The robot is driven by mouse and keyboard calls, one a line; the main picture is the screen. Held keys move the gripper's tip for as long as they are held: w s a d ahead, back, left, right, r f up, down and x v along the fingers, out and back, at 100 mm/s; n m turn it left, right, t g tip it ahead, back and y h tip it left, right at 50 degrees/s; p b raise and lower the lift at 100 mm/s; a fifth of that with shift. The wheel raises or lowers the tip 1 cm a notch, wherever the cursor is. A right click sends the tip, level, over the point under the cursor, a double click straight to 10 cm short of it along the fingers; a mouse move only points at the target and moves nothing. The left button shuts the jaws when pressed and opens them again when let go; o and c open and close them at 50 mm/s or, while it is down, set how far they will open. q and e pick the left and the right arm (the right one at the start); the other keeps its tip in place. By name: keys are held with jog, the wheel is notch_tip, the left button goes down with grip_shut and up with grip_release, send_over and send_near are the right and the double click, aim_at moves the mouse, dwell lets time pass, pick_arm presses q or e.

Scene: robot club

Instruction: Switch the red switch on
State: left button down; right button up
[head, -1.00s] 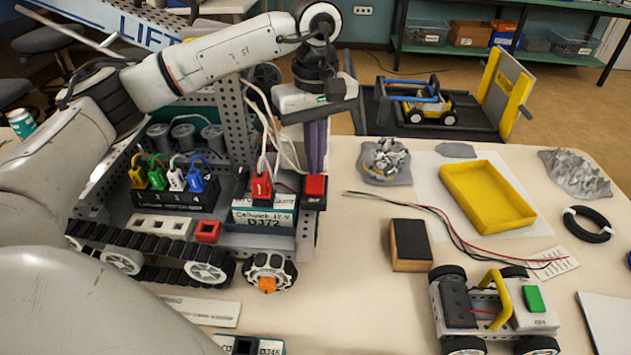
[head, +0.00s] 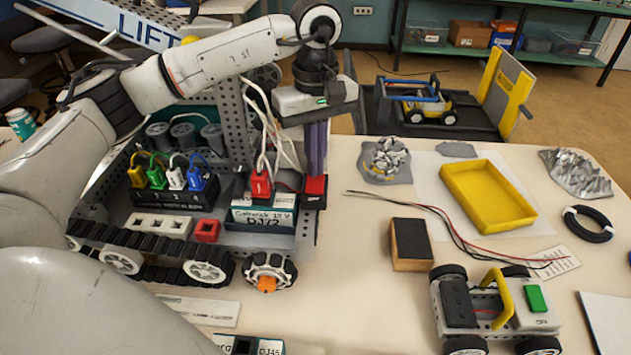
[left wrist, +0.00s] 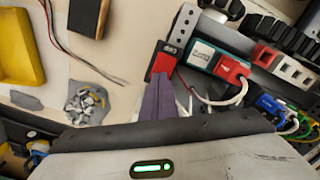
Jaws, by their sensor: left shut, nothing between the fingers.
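The red switch (head: 315,187) sits on a black base at the right end of the large tracked robot's deck, right of a battery. It also shows in the left wrist view (left wrist: 161,63). My left gripper (head: 316,173) points down with its purple fingers closed together and empty. Its tips are at the back edge of the switch's red top in the head view; I cannot tell whether they touch. In the left wrist view the fingers (left wrist: 157,82) cover part of the switch. I cannot tell whether it is on or off. My right gripper is not in view.
A battery (head: 262,217) with a red plug (head: 261,184) and white cables stands close left of the switch. Coloured plugs sit further left. A small rover (head: 495,310), a black-topped block (head: 411,245) and a yellow tray (head: 488,196) lie to the right.

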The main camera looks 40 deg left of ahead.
pick_arm(q)
jog(key=shift+f+b, duration=0.3)
jog(key=shift+f, duration=0.2)
notch_tip(320, 180, up, 7)
jog(key=p, duration=0.5)
dwell(0.5)
dwell(0.4)
